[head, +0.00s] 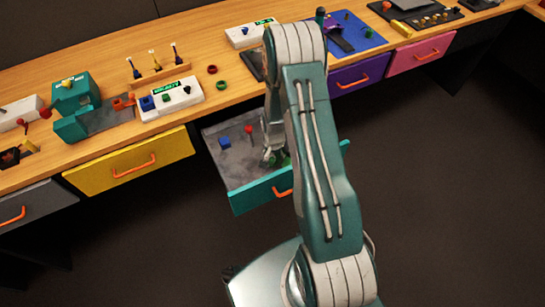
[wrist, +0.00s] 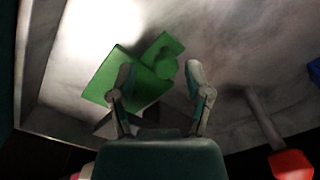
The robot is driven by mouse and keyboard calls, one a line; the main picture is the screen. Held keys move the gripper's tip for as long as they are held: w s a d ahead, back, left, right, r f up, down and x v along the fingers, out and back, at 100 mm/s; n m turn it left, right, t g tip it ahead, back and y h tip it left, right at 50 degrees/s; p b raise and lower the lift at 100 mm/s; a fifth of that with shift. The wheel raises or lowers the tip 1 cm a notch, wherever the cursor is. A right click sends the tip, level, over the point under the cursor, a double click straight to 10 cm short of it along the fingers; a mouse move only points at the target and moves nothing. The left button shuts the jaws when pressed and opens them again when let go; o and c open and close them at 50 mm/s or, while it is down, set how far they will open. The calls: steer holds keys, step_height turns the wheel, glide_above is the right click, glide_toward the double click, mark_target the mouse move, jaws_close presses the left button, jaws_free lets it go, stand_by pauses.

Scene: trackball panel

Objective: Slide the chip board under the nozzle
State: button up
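My gripper (head: 268,156) is down inside the open teal drawer. In the wrist view my gripper (wrist: 160,78) is open, its fingers spread apart. A green block (wrist: 118,78) with a round knob lies on the drawer floor, partly between and partly beyond the fingers; I cannot tell whether they touch it. In the head view it is mostly hidden by my arm. A teal machine (head: 70,92) with a grey bed (head: 110,117) and a small orange-red part stands on the left of the counter. I cannot make out for certain which parts are the chip board and nozzle.
The open drawer (head: 256,192) also holds a blue block (head: 225,142) and a red-topped peg (head: 249,130), whose red top shows in the wrist view (wrist: 291,165). A white button panel (head: 170,98) sits beside the teal machine. The yellow drawer (head: 130,160) is shut.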

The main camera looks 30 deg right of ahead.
steer(key=shift+a+r, duration=0.15)
steer(key=shift+r, duration=0.3)
step_height(320, 180, up, 11)
stand_by(0.3)
stand_by(0.3)
steer(key=s+a+r+n+t, duration=0.1)
steer(key=s+a+r+n, duration=0.15)
steer(key=r, duration=0.75)
steer(key=s+a+r+n+t, duration=0.2)
steer(key=a+r, duration=0.1)
steer(key=r, duration=0.7)
steer(key=s+a+r+n+t, duration=0.1)
steer(key=s+a+r+n, duration=0.1)
steer(key=s+r, duration=0.3)
steer(key=s+a+r+n+t, duration=0.1)
steer(key=s+a+r, duration=0.3)
steer(key=s, duration=0.7)
step_height(320, 180, up, 2)
steer(key=shift+s+r+n+t, duration=0.15)
steer(key=shift+r+n+t, duration=0.15)
steer(key=shift+n, duration=0.45)
